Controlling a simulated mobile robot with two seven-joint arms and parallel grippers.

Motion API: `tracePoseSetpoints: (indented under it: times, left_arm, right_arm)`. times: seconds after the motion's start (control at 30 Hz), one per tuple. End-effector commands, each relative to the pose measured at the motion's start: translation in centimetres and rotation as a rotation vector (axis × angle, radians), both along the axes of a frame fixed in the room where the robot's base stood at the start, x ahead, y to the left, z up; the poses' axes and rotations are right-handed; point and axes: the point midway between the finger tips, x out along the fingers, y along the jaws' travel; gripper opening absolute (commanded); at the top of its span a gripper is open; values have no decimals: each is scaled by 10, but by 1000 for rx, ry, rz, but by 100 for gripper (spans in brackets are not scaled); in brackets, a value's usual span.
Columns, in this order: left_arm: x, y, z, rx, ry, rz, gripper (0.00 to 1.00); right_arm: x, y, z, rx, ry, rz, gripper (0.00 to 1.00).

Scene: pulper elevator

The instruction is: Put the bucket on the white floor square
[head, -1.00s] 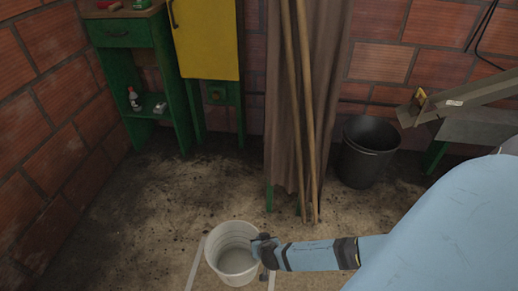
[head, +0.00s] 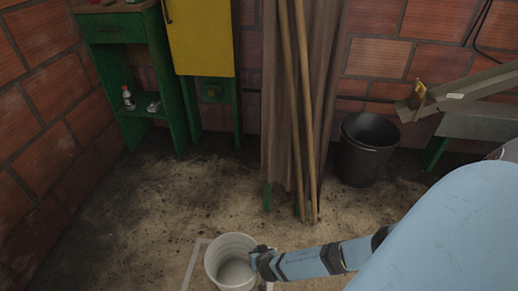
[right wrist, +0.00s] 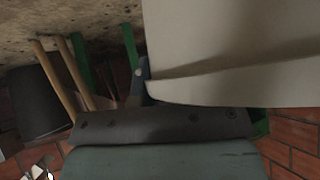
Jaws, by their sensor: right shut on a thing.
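The white bucket (head: 232,264) is upright at the bottom middle of the head view, its open top facing up. It overlaps the white floor square (head: 195,262), whose pale outline shows at the bucket's left; the rest is hidden or cut off. I cannot tell whether the bucket's base touches the floor. My right gripper (head: 259,263) is shut on the bucket's right side at the rim. In the right wrist view the bucket's pale wall (right wrist: 235,50) fills the upper right, with a dark finger (right wrist: 143,85) against it. My left gripper is not in view.
A black bin (head: 367,152) stands at the back right, beside wooden poles (head: 305,110) and a brown cloth (head: 280,100). A green cabinet (head: 125,75) and a yellow panel (head: 203,37) are at the back left. The dirty floor left of centre is clear.

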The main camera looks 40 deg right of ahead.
Motion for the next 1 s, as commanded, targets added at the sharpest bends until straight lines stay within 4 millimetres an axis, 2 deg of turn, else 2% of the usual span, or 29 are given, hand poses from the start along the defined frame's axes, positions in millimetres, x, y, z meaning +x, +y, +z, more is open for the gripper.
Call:
tracePoseSetpoints:
  times: [0.07,0.2,0.47,0.6,0.77,0.93,1.0]
  left_arm:
    - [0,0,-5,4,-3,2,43]
    - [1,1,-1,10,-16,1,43]
    - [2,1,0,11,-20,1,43]
    - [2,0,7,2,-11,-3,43]
    - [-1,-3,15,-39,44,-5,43]
    - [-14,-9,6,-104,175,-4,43]
    - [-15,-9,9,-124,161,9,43]
  right_arm:
    - [0,0,-4,1,0,-1,0]
    - [-1,0,-3,0,1,1,33]
    - [0,0,-3,0,0,0,34]
    - [-1,0,4,-1,0,1,34]
    - [-22,8,25,3,3,0,34]
    - [-47,19,53,2,2,0,34]
    - [-56,23,62,2,2,0,34]
